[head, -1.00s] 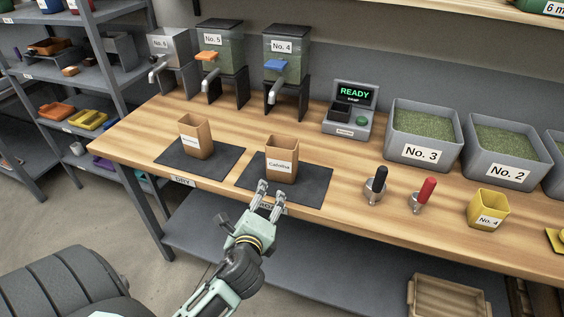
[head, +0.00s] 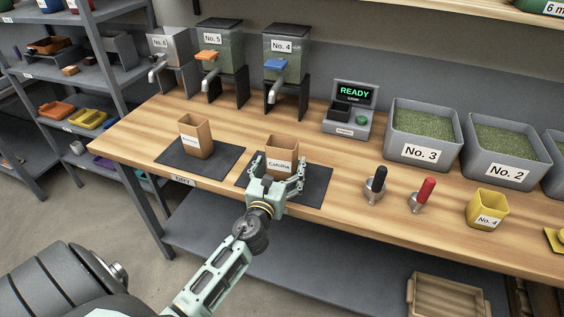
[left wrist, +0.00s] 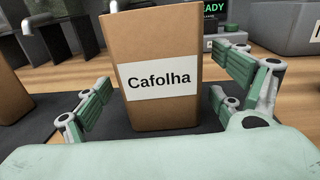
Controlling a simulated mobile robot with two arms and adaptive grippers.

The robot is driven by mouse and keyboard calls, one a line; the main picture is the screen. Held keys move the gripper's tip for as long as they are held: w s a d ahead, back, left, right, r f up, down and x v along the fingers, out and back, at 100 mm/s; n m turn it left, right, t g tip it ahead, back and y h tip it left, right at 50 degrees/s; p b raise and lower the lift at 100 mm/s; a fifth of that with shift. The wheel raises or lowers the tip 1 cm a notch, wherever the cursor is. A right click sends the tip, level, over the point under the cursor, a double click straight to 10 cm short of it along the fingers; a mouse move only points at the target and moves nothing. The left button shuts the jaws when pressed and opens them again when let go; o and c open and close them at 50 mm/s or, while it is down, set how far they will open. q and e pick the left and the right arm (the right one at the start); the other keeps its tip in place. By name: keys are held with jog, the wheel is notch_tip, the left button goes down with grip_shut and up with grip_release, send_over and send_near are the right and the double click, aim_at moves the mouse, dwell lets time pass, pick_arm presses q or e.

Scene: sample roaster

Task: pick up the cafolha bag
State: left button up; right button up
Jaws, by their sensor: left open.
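The Cafolha bag (head: 281,150) is an open-topped brown paper bag with a white label. It stands upright on a dark mat (head: 318,184) near the bench's front edge. My left gripper (head: 279,166) is open in front of the bag, its fingers pointing at it. The bag's lower part is partly hidden by the gripper in the head view. My right gripper is not in view.
A second brown bag (head: 195,137) stands on another mat (head: 222,164) to the left. Two scoops, one black-handled (head: 376,183) and one red-handled (head: 422,193), and a yellow cup (head: 487,208) are to the right.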

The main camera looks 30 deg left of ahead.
pick_arm(q)
jog(key=shift+x, duration=1.05)
jog(key=shift+d, duration=0.1)
jog(key=shift+s, duration=0.1)
jog(key=shift+c, duration=0.2)
jog(key=c, duration=1.3)
